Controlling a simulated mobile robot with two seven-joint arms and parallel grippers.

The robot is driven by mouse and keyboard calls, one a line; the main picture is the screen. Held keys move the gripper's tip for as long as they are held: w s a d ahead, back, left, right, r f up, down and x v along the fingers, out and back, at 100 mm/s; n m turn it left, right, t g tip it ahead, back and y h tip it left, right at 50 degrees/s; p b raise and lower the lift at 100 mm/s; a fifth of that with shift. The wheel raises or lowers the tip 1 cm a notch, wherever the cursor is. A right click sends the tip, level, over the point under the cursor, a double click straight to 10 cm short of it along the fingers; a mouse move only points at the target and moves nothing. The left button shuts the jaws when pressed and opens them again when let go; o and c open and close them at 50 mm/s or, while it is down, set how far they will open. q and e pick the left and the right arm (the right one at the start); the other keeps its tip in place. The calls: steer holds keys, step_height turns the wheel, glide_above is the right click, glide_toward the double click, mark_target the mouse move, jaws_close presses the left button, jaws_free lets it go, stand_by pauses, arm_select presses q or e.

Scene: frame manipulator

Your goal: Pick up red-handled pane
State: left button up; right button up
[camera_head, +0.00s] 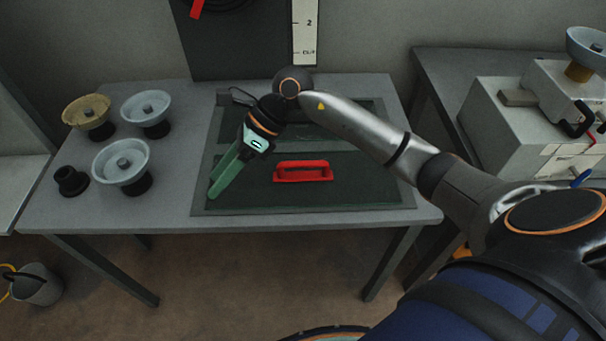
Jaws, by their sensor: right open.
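The red handle (303,171) lies across a dark green pane (345,196) in a grey frame (204,207) on the table. My right gripper (222,184) has green fingers and hangs over the left part of the frame, to the left of the red handle and apart from it. It is open and empty, its fingers pointing down and left. My right arm reaches in from the right and hides part of the pane's far side. My left gripper is not in view.
Several bowl-like discs on dark bases, such as the near pale one (121,163), stand on the table's left side. A small black cup (70,181) sits beside them. White equipment (530,115) stands on a bench at right. The table's front strip is clear.

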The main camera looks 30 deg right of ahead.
steer(key=w+d+h, duration=0.2)
steer(key=d+h, duration=0.4)
steer(key=d, duration=0.5)
steer(key=g+h, duration=0.1)
steer(key=h, duration=0.2)
glide_above(303, 162)
step_height(303, 162, down, 5)
steer(key=shift+s+a+f, duration=0.1)
steer(key=shift+f, duration=0.1)
steer(key=shift+f+p, duration=0.65)
steer(key=shift+f, duration=2.35)
steer(key=shift+c, duration=0.3)
jaws_close()
